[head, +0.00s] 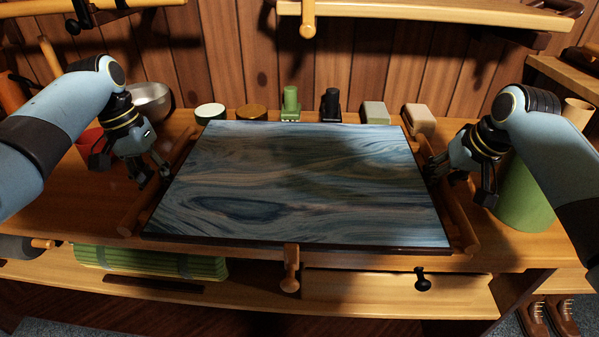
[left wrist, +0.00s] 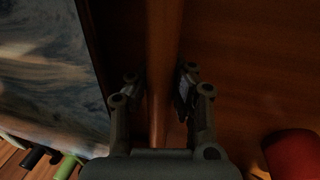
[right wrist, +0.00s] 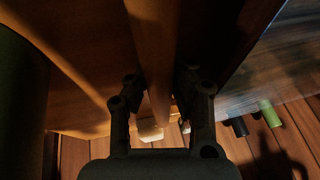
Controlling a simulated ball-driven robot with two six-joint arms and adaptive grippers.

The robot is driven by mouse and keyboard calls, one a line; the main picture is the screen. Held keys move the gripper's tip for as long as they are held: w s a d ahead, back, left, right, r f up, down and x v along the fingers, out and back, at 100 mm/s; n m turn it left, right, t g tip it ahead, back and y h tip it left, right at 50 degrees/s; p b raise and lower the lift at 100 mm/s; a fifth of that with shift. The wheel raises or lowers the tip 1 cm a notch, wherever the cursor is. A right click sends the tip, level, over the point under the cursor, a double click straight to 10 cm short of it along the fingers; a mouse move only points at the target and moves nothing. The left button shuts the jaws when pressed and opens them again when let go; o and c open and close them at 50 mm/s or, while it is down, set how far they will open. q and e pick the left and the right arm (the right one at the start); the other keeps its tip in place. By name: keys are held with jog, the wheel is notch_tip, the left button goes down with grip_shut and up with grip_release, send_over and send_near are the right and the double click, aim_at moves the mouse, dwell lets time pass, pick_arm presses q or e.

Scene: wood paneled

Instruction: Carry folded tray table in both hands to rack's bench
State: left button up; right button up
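The folded tray table (head: 300,185) lies flat on the wooden bench, its top dark with blue and grey swirled grain. A round wooden rail runs along each side. My left gripper (head: 152,174) is open at the left rail (head: 134,218). In the left wrist view its fingers (left wrist: 160,82) stand on either side of the rail (left wrist: 164,40). My right gripper (head: 462,180) is open at the right rail (head: 461,223). In the right wrist view its fingers (right wrist: 160,85) flank that rail (right wrist: 155,35). Finger contact with either rail is not clear.
A shelf (head: 425,17) hangs above.

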pick_arm(q)
grip_shut()
pick_arm(e)
grip_shut()
